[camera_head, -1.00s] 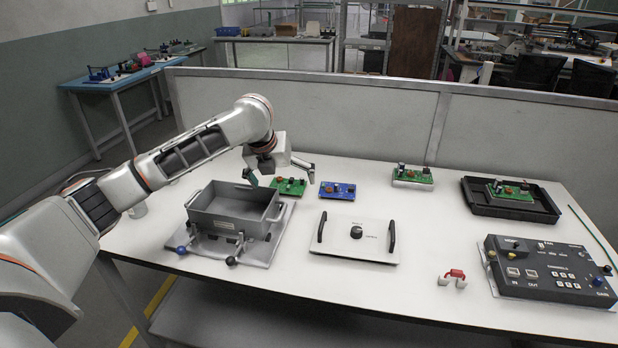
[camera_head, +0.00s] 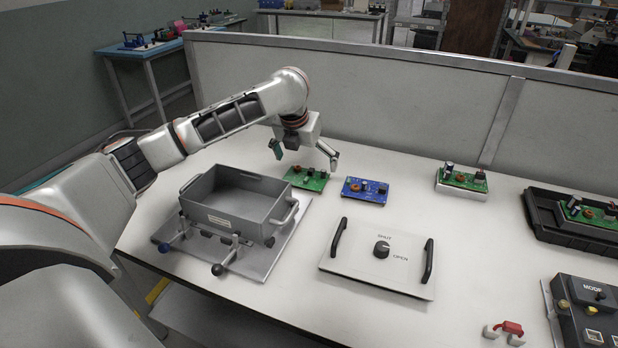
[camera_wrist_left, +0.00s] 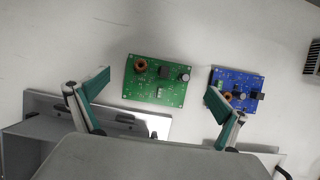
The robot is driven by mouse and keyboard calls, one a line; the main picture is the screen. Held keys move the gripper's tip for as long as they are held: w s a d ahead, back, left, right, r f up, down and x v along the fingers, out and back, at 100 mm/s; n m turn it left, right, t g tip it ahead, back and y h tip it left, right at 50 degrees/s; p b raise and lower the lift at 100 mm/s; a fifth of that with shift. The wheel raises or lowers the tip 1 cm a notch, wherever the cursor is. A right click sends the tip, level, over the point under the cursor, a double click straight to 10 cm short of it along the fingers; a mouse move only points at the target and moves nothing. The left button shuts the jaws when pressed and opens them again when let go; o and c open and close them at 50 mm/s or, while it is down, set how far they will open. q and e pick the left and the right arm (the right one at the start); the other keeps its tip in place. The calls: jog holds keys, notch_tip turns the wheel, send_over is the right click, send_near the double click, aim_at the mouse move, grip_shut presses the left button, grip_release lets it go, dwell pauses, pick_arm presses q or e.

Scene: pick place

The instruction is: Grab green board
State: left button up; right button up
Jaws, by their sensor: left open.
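A green board (camera_head: 307,178) with small parts on it lies flat on the white table, to the left of a blue board (camera_head: 366,190). My left gripper (camera_head: 306,156) is open and empty above and just behind the green board. In the left wrist view the green board (camera_wrist_left: 156,82) lies ahead between the two spread fingers (camera_wrist_left: 160,104), apart from both. The blue board (camera_wrist_left: 237,90) sits near the right finger there. My right gripper is in neither view.
A grey bin (camera_head: 230,212) on a base plate with levers stands left of the boards. A white lidded panel (camera_head: 340,258) with handles and a knob lies in front. Another green board (camera_head: 462,181) and a black tray (camera_head: 545,222) holding one are to the right. A low partition (camera_head: 400,90) runs behind.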

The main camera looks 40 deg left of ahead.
aim_at(308, 174)
pick_arm(q)
jog(key=b+x, duration=0.1)
jog(key=x, duration=0.2)
jog(key=shift+f, duration=0.35)
jog(key=shift+w+a+f+b, duration=0.15)
jog(key=shift+w+f+b, duration=0.2)
jog(key=shift+f, duration=0.05)
jog(key=shift+r, duration=0.3)
jog(key=c, duration=1.1)
jog(key=shift+s, duration=0.1)
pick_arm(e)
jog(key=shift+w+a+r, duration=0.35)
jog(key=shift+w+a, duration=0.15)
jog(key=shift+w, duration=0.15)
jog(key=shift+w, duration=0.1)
